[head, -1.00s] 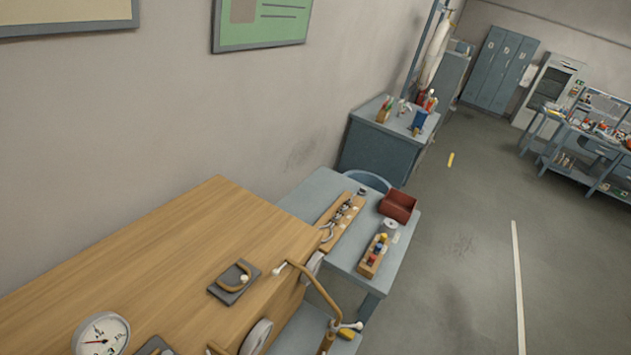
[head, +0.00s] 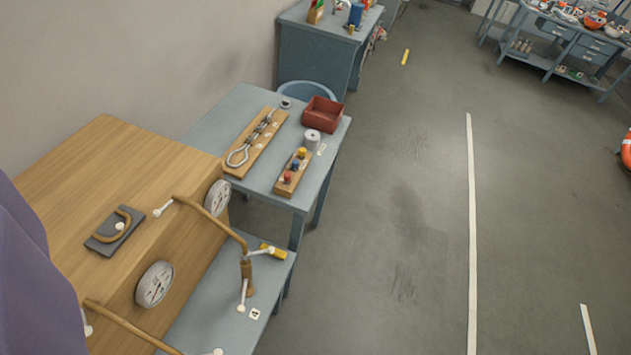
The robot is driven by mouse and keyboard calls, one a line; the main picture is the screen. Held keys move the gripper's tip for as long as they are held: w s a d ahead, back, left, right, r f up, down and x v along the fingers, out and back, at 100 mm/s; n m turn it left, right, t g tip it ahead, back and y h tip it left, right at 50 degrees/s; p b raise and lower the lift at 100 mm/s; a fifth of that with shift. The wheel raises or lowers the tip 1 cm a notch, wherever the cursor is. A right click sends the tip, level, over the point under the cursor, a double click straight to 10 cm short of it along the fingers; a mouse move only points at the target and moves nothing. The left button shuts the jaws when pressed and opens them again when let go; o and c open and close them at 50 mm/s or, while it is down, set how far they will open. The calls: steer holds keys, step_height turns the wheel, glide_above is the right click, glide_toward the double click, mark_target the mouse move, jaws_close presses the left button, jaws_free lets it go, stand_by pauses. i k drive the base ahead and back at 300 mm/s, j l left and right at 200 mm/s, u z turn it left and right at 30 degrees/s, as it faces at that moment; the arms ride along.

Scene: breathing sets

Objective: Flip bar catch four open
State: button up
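I cannot make out for certain which part is bar catch four. A dark plate with a curved bronze handle (head: 115,230) and a white knob lies on top of the wooden cabinet (head: 130,165). A bronze pipe (head: 212,222) runs from the cabinet's right edge to an upright bronze fitting with white-tipped levers (head: 247,272). A small white label (head: 254,313) sits beside that fitting; its mark is too small to read surely. Another bronze pipe (head: 130,322) shows at the bottom left. My gripper is not in view.
A grey-blue table (head: 215,125) behind holds a red bin (head: 322,113) and wooden racks. A purple shape (head: 35,285) hides the lower left. The floor (head: 400,200) at right is clear.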

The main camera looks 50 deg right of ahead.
mark_target(156, 213)
steer(key=z, duration=0.5)
steer(key=u, duration=0.3)
steer(key=i+l, duration=0.75)
steer(key=i, duration=0.15)
steer(key=i+j+u, duration=0.05)
